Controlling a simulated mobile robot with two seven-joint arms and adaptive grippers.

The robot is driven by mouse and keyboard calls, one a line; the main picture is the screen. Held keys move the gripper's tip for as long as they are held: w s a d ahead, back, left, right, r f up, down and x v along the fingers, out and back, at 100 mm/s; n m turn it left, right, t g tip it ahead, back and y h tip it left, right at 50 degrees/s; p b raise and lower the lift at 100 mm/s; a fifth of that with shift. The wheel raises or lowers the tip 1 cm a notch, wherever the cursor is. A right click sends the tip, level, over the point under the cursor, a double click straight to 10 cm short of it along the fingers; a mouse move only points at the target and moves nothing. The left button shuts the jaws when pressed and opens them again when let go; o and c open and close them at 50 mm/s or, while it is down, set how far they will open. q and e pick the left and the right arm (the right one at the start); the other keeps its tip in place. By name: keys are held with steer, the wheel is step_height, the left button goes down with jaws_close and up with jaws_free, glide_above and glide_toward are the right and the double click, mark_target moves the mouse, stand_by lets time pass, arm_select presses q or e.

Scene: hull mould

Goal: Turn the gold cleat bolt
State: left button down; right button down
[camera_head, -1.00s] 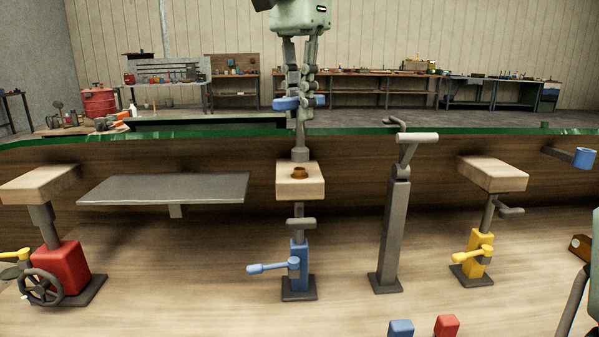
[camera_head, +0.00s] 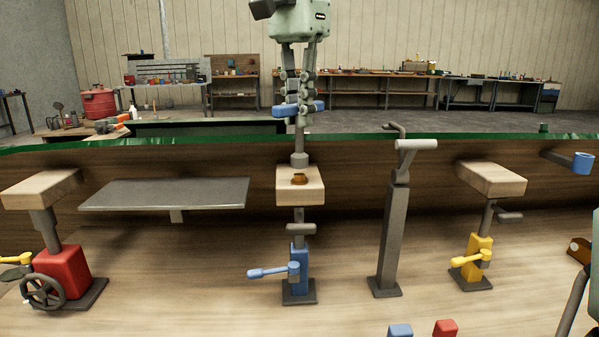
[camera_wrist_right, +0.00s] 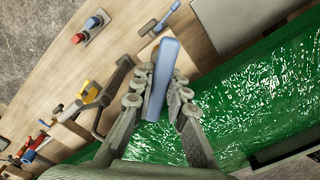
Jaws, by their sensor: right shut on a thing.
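In the right wrist view the blue handle (camera_wrist_right: 163,70) lies between the fingers of my right gripper (camera_wrist_right: 164,82). My left gripper is not seen.
A grey plate (camera_head: 165,194) stands left of the block. A grey post with a handle (camera_head: 395,230) and a yellow stand (camera_head: 478,250) are on the right. The green hull edge (camera_head: 450,137) runs behind. A blue lever (camera_head: 270,271) sticks out below the block.

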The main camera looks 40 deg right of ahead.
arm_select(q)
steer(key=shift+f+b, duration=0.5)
arm_select(e)
steer(key=shift+f, duration=1.15)
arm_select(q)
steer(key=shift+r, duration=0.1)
